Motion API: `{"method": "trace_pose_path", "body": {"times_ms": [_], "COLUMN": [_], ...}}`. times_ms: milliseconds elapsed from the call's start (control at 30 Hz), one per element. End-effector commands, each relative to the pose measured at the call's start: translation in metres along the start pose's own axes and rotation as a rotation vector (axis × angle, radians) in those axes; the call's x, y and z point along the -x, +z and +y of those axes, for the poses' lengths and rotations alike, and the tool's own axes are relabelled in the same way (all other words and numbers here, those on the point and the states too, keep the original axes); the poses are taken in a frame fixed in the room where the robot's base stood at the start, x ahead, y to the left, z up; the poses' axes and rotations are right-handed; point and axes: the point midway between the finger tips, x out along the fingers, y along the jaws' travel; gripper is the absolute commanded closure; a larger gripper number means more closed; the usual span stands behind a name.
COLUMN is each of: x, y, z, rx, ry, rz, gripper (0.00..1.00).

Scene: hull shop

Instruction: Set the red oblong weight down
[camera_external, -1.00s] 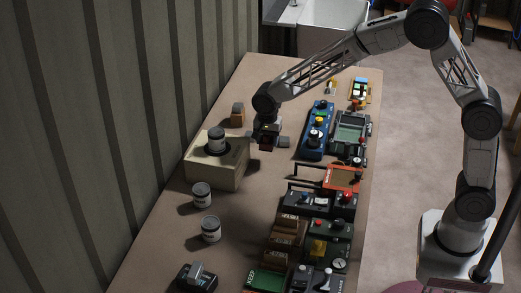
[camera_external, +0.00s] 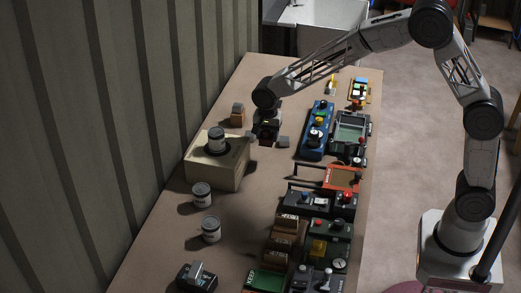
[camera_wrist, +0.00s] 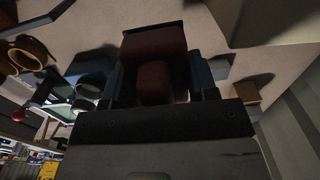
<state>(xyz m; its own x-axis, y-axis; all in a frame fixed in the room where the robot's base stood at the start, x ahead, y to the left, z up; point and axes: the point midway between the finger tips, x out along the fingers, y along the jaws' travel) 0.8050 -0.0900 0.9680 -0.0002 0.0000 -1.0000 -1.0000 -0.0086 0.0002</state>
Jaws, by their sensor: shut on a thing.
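The red oblong weight (camera_wrist: 153,43) is dark red and sits between the two fingers of my gripper (camera_wrist: 160,85) in the wrist view, with its rounded knob toward the wrist. In the external view my gripper (camera_external: 267,139) points down over the bench beyond the pale box, shut on the weight. The weight shows there only as a small dark shape, and I cannot tell whether its underside touches the bench.
The pale box (camera_external: 213,177) holds a grey can (camera_external: 216,142) on top. A small brown block (camera_external: 237,118) stands left of my gripper. Two more cans (camera_external: 202,195) stand nearer the camera. A blue control panel (camera_external: 316,132) and other devices line the right side of the bench (camera_external: 254,200).

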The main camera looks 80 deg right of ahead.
Motion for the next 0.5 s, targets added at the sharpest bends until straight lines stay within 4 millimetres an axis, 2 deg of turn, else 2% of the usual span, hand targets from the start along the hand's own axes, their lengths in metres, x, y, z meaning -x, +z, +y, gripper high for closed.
{"method": "trace_pose_path", "body": {"times_ms": [267, 500], "x": [0.001, 0.002], "y": [0.008, 0.039], "z": [-0.002, -0.005], "rx": [0.001, 0.002], "ry": [-0.002, -0.002], "rz": [0.0, 0.0], "gripper": [1.0, 1.0]}}
